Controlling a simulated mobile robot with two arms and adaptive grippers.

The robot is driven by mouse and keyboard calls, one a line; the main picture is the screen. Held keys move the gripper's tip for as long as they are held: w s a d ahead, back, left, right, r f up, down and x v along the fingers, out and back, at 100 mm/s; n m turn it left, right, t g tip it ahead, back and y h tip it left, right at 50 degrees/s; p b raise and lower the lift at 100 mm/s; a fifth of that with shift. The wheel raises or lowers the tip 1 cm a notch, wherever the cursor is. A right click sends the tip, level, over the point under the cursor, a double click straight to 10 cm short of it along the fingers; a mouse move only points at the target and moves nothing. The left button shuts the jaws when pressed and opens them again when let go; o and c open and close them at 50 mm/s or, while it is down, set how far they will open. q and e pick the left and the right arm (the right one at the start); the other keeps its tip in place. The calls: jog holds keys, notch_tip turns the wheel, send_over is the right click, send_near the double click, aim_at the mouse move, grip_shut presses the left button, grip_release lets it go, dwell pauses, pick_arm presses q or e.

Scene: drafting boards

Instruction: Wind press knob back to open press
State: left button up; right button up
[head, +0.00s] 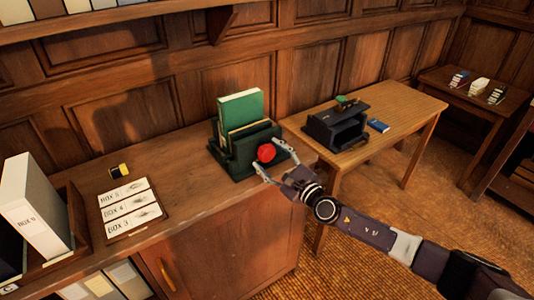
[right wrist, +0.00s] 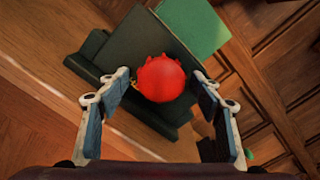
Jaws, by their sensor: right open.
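The press (head: 231,160) is a dark green stand on the wooden cabinet top, with a green book (head: 240,110) upright in it. Its red round knob (head: 266,153) faces the front right. My right gripper (head: 272,160) is open, with its fingers on either side of the knob. In the right wrist view the red knob (right wrist: 161,78) sits between the two open fingers, apart from both, with the dark press (right wrist: 118,62) behind it. My left gripper is not in view.
A label card (head: 129,209) and a small yellow-and-black item (head: 119,171) lie left on the cabinet top. A white box file (head: 35,208) stands farther left. A wooden table (head: 400,105) at right bears a black device (head: 336,128) and a blue item (head: 378,125).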

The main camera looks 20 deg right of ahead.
jog(key=v, duration=0.7)
jog(key=shift+s+p, duration=0.25)
jog(key=shift+p, duration=0.2)
jog(key=shift+r, duration=0.15)
